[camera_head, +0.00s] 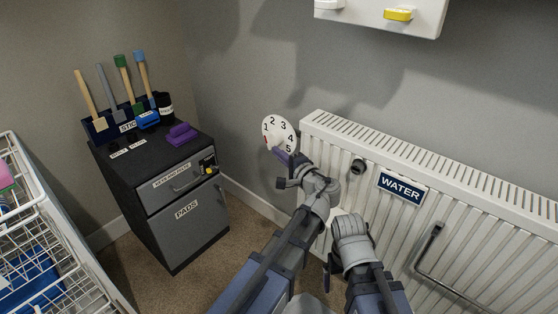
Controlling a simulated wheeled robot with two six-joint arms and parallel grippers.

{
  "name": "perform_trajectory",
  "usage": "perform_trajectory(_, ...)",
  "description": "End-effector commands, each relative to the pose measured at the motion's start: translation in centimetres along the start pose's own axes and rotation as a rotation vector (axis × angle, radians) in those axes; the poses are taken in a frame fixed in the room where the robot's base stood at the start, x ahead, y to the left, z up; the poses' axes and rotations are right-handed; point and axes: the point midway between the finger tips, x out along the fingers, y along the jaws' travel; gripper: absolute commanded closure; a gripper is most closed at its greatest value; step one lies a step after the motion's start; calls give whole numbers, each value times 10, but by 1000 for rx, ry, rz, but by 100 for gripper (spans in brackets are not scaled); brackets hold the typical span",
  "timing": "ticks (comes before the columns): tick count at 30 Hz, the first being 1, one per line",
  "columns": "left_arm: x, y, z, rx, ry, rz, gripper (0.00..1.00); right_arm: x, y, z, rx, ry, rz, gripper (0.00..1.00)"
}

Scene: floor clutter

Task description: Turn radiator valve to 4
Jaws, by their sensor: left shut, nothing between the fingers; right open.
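The radiator valve is a round white dial (276,130) with the numbers 1 to 5, at the left end of the white radiator (390,180). A small red mark shows at its left edge, just below the 1. My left gripper (284,163) is shut and empty at the lower edge of the dial, overlapping it in this view. I cannot tell whether it touches the dial. My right gripper (328,277) is open, lower down in front of the radiator; its fingers are partly hidden behind its wrist.
A dark cabinet (187,215) with tools and a purple item (181,134) on top stands left of the dial. A white wire basket (62,235) is at the far left. A WATER sign (402,188) and a pipe (424,260) are on the radiator. A white wall box (380,14) hangs above.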

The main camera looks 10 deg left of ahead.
Motion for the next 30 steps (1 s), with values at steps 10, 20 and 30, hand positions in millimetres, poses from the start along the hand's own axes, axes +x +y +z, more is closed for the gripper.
perform_trajectory(10, 6, 11, 1, 35, -8, -110, 100, 36, -4, -2, 4, 1, 0, 2)
perform_trajectory(20, 15, 19, 3, 34, -8, -108, 100, 44, -4, -3, 4, 2, 0, 2)
perform_trajectory(30, 27, 26, 7, 34, -8, -107, 100, 51, -5, -3, 4, 3, 0, 2)
